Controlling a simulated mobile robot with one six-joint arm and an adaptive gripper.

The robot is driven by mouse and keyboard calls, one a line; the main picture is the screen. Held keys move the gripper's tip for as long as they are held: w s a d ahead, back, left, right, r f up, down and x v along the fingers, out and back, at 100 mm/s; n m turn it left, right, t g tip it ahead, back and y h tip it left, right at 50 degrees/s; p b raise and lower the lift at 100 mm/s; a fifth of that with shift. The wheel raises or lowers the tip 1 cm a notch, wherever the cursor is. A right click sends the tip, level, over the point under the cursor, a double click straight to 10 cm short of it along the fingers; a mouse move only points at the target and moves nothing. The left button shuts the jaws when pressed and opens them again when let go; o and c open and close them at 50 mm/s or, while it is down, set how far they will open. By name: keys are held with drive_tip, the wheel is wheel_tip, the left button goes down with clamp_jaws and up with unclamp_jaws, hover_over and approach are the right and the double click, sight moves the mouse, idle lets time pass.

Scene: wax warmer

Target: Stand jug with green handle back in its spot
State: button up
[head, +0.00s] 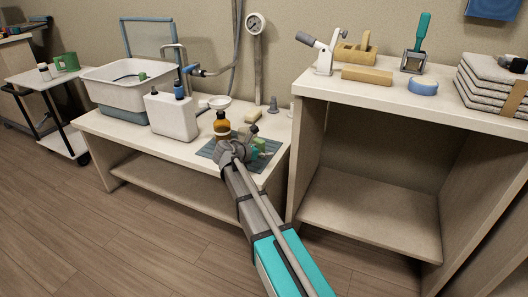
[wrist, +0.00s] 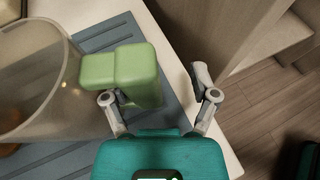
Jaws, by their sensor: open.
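The jug, with a smoky translucent body (wrist: 40,85) and a blocky green handle (wrist: 125,70), stands on a blue-grey ribbed mat (wrist: 105,38) at the left of the wrist view. In the head view its green handle (head: 259,145) shows just beyond my gripper, which partly hides the jug. My gripper (wrist: 158,88) is open around the handle. The left finger is close against the handle, and whether it touches I cannot tell. The right finger stands clear, with a gap. The jug's spot cannot be picked out for certain.
A white canister (head: 172,117) and a basin (head: 122,82) are further left on the low bench (head: 105,130). A taller shelf unit (head: 370,190) stands close on the right. The mat lies near the bench's front edge.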

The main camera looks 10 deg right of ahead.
drive_tip(key=shift+s+a+r, duration=0.1)
drive_tip(key=shift+a, duration=0.05)
drive_tip(key=shift+s+a+r+p, duration=0.25)
drive_tip(key=shift+s+a+p, duration=0.15)
drive_tip(key=shift+a, duration=0.15)
drive_tip(key=shift+s+a+r, duration=0.3)
drive_tip(key=shift+a, duration=0.25)
drive_tip(key=shift+s+a+r+p, duration=0.25)
drive_tip(key=shift+s+a+p, duration=0.05)
drive_tip(key=shift+a+p, duration=0.25)
drive_tip(key=shift+s+a+r, duration=0.15)
drive_tip(key=shift+s+a, duration=0.05)
drive_tip(key=shift+a, duration=0.1)
drive_tip(key=shift+s+a+r+p, duration=0.25)
drive_tip(key=shift+s+a+p, duration=0.1)
drive_tip(key=shift+a, duration=0.2)
drive_tip(key=shift+s+a+r, duration=0.2)
drive_tip(key=shift+s+a, duration=0.05)
drive_tip(key=shift+a, duration=0.2)
idle(0.4)
